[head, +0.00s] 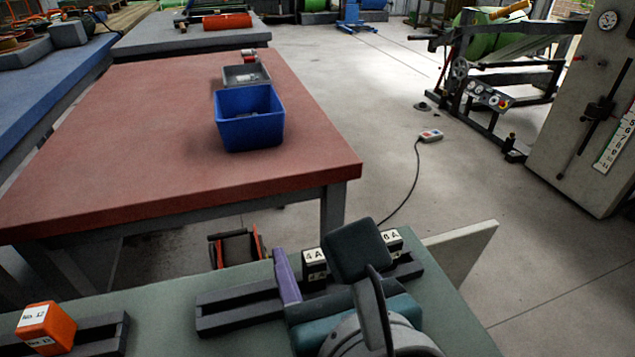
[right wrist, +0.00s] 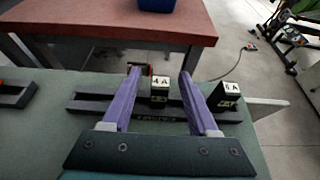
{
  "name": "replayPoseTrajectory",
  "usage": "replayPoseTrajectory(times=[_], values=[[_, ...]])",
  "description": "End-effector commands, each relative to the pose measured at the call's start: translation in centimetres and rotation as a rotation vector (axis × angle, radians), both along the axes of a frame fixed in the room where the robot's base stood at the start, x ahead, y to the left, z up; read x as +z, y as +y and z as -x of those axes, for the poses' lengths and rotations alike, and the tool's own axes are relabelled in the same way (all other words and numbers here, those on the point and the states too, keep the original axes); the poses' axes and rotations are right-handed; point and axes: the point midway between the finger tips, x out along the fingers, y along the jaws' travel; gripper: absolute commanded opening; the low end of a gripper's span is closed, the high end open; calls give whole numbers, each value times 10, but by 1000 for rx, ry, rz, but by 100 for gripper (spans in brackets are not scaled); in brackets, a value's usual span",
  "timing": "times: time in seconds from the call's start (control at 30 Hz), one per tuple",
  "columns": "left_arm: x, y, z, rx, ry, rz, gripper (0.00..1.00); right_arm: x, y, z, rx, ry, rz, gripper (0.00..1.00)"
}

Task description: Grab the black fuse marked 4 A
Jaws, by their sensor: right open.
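The black fuse marked 4 A (head: 314,264) stands upright in a dark slotted rail on the green bench. In the right wrist view this fuse (right wrist: 160,92) shows its white label between the two purple fingers. My right gripper (right wrist: 160,80) is open, with one finger on each side of the fuse and a visible gap to each. In the head view one purple finger is left of the fuse; my wrist hides the other. A second black fuse, marked 6 A (right wrist: 229,97), stands to the right, outside the right finger. My left gripper is not in view.
An orange block marked No. 12 (head: 47,325) sits in another dark rail (head: 98,335) at the left. Beyond the bench, a red-topped table (head: 150,140) carries a blue bin (head: 250,135) and a grey tray (head: 247,75).

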Motion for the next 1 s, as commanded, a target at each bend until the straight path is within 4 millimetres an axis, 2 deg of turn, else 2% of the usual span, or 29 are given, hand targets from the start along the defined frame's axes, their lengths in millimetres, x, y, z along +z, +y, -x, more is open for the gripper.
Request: replayPoseTrajectory(times=[0.07,0.6,1.0], values=[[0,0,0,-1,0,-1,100,0,0,0,0,0,0,60],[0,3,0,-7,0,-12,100,0,0,1,0,1,0,0],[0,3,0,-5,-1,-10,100,0,0,1,0,1,0,0]])
